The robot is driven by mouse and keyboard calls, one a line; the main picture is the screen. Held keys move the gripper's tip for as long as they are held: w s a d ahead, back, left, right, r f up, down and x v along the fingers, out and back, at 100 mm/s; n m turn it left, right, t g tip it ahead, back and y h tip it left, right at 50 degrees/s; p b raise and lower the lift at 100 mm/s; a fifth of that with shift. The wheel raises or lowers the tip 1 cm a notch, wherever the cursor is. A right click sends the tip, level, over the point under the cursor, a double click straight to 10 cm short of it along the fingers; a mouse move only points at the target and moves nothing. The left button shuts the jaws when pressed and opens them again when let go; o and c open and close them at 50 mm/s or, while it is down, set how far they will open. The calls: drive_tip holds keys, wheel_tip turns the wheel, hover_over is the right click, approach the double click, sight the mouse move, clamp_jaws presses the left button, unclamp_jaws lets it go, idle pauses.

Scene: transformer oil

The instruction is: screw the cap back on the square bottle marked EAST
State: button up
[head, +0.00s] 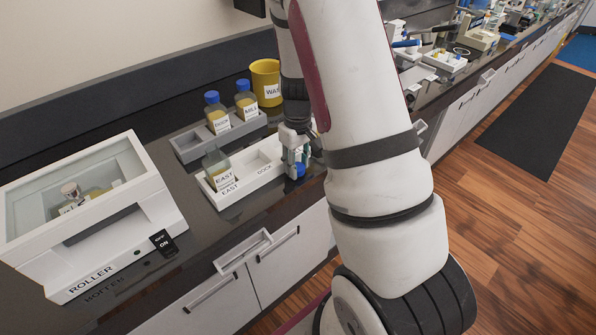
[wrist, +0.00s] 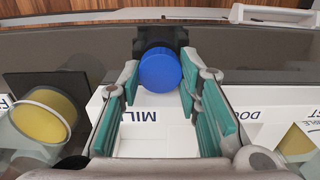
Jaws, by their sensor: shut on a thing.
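The square bottle marked EAST (head: 217,168) stands upright without a cap at the left end of the white tray (head: 262,178), in the head view. It holds yellowish liquid below a clear upper part. My gripper (head: 296,168) is over the tray's right end, apart from that bottle. It is shut on a blue cap (head: 300,170). In the wrist view the blue cap (wrist: 160,69) sits between the teal-padded fingertips, with its round top facing the camera. No bottle shows beneath the cap. Part of the gripper is hidden by its own links in the head view.
A grey rack (head: 190,148) behind the tray holds two blue-capped bottles (head: 216,112) (head: 246,100). A yellow waste bin (head: 265,80) stands behind them. A white ROLLER box (head: 90,215) with a clear lid and a bottle inside is at left. My arm covers the bench at right.

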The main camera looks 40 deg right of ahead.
drive_tip(key=shift+r+p, duration=0.9)
drive_tip(key=shift+r, duration=1.2)
drive_tip(key=o, duration=0.4)
clamp_jaws()
drive_tip(key=shift+n, duration=0.3)
drive_tip(key=w+a+r, duration=0.2)
drive_tip(key=a+r, duration=0.2)
drive_tip(key=a, duration=0.2)
drive_tip(key=w+a+r+p, duration=0.1)
drive_tip(key=w+a+r, duration=0.2)
drive_tip(key=a+r, duration=0.2)
drive_tip(key=w+a+r+p, duration=0.1)
drive_tip(key=w+a+r, duration=0.2)
drive_tip(key=a+r, duration=0.2)
drive_tip(key=shift+a+r, duration=0.2)
drive_tip(key=shift+a, duration=1.2)
